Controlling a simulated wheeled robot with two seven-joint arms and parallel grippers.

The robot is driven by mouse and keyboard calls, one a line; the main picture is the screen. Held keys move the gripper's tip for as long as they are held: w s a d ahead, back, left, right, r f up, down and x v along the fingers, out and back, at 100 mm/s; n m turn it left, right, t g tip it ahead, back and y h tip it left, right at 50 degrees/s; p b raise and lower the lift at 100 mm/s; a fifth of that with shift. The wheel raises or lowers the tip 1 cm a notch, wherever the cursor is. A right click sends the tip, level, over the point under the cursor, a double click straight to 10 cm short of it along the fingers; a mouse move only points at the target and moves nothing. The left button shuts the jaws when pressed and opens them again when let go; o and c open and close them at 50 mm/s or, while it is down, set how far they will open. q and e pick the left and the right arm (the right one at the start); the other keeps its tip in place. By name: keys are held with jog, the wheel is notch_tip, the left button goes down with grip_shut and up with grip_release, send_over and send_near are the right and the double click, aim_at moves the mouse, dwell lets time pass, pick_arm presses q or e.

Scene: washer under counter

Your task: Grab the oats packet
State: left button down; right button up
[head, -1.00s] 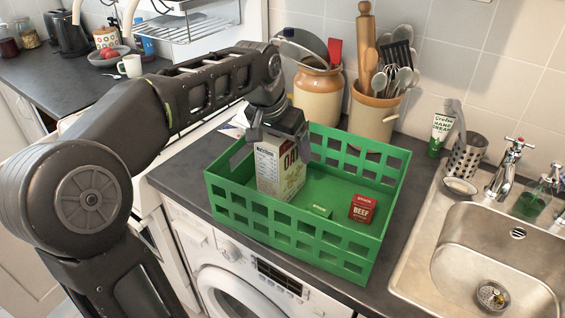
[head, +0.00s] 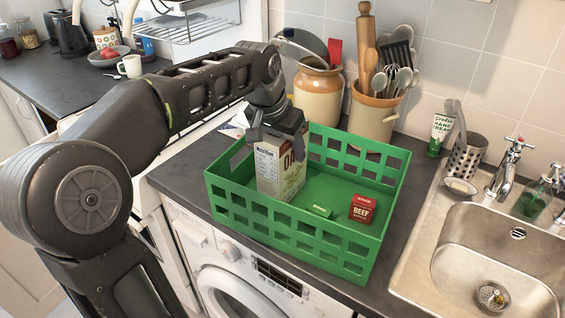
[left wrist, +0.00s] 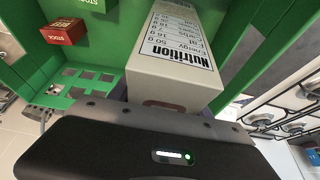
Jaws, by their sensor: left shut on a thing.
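The oats packet (head: 279,172) is a white carton with printed sides, standing upright in the left part of the green crate (head: 321,259). My left gripper (head: 281,138) comes down from above and is shut on the top of the packet. In the left wrist view the packet's nutrition side (left wrist: 180,50) faces the camera, close in front of the gripper, and the fingertips are mostly hidden. My right gripper is not in view.
A red beef stock box (head: 362,209) and a small green box (head: 319,211) lie in the crate. Behind it stand a brown jar (head: 317,96) and a utensil crock (head: 372,112). The sink (head: 480,258) is at the right.

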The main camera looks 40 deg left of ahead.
pick_arm(q)
jog(key=shift+r, duration=0.1)
dwell(0.3)
notch_tip(320, 180, up, 10)
jog(key=shift+r+p, duration=0.2)
jog(key=shift+p, duration=0.35)
dwell(0.5)
